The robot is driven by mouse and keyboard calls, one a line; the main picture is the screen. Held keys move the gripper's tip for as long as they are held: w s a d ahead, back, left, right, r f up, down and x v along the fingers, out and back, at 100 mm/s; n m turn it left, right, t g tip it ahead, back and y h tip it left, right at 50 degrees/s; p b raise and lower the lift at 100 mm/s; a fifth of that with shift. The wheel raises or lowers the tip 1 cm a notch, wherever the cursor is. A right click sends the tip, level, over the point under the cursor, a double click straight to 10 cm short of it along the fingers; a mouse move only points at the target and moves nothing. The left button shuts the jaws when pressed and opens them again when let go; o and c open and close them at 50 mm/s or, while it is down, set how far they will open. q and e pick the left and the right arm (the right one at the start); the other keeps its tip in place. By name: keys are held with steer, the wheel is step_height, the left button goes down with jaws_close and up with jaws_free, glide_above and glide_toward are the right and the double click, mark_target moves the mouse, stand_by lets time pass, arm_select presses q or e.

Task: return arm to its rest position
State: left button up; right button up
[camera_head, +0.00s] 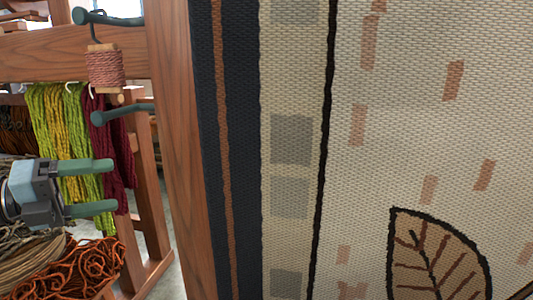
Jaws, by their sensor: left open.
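My left gripper (98,189) comes in at the left edge, pointing right. Its two green fingers are apart with nothing between them. It is in front of hanging yellow-green wool skeins (62,140) and partly covers them. A dark red skein (117,165) hangs just to the right of the yellow-green ones, near the fingertips. I cannot tell whether the fingers touch any wool. My right gripper does not show.
A wooden post (178,150) stands right of the gripper. A large woven tapestry (400,130) fills the right side. A spool of pink twine (105,67) hangs above from a green peg (100,17). Rust-orange wool (75,268) lies below the gripper.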

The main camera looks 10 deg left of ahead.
arm_select(q)
steer(key=s+f+n+t+y, duration=0.25)
steer(key=f+n, duration=0.45)
steer(key=f, duration=0.4)
steer(key=s+f+n+t+y+p, duration=0.1)
steer(key=f+n+y, duration=0.2)
steer(key=f+n, duration=0.65)
steer(key=s+f+n+t+y, duration=0.1)
steer(key=f+n+t+y, duration=0.3)
steer(key=f, duration=0.9)
steer(key=s+d+f+n+g, duration=0.4)
steer(key=s+d+f+n, duration=0.1)
steer(key=s+f, duration=0.5)
steer(key=s+d+f+n+g+y, duration=0.1)
steer(key=s+d+f+n+g, duration=0.4)
steer(key=s+d+f, duration=0.3)
steer(key=s+f+p, duration=0.1)
steer(key=s+f, duration=0.2)
steer(key=s, duration=0.2)
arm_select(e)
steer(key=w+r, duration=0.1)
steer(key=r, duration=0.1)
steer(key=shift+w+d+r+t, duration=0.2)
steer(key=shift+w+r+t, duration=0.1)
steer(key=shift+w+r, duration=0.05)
arm_select(q)
steer(key=shift+r+g, duration=0.1)
steer(key=shift+g, duration=0.15)
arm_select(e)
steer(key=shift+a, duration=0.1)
